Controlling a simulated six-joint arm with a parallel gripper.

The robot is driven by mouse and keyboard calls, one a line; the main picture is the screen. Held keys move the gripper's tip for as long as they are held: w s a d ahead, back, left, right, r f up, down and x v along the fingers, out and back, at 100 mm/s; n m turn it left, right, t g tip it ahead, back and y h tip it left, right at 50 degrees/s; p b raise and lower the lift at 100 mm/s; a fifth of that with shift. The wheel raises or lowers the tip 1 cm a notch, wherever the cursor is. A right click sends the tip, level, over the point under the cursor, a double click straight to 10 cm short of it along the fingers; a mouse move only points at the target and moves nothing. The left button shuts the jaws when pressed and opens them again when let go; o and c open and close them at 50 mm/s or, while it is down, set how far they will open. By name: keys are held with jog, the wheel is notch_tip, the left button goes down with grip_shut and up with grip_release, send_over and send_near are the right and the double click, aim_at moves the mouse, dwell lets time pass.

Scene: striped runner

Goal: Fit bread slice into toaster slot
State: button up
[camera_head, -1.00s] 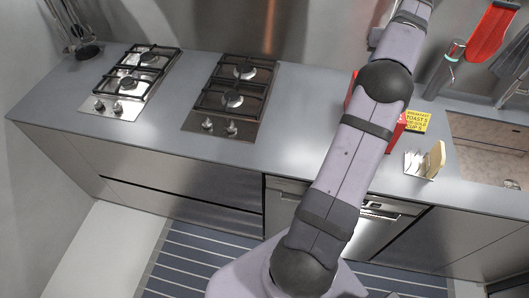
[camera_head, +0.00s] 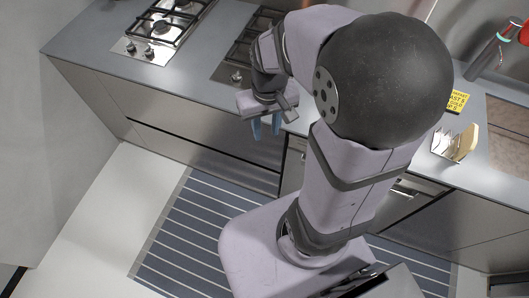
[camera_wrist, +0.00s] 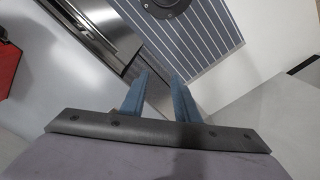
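A pale bread slice (camera_head: 467,142) stands on edge in a small metal rack (camera_head: 441,144) on the counter at the right of the head view. My gripper (camera_head: 266,128) hangs by the counter's front edge, well left of the rack, with fingers pointing down. In the wrist view my gripper (camera_wrist: 158,100) is open, with a clear gap and nothing between its blue fingers. A red body (camera_wrist: 9,56), likely the toaster, shows in part at the left edge of the wrist view. My arm hides the toaster's place in the head view, and its slots are not seen.
A yellow card with writing (camera_head: 458,101) stands behind the rack. A gas hob (camera_head: 160,28) is at the back left, and a darker hob (camera_head: 236,62) is partly behind my arm. The striped runner (camera_head: 195,225) lies on the floor before the cabinets.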

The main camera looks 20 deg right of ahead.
jog(key=s+a+f+n, duration=0.1)
jog(key=s+a+f, duration=0.1)
jog(key=s, duration=0.4)
jog(key=shift+a+g, duration=0.3)
jog(key=shift+a, duration=0.15)
jog(key=shift+w+f, duration=0.1)
jog(key=shift+f, duration=0.05)
notch_tip(320, 180, down, 4)
jog(key=b, duration=0.4)
jog(key=shift+f, duration=0.2)
jog(key=shift+b, duration=0.3)
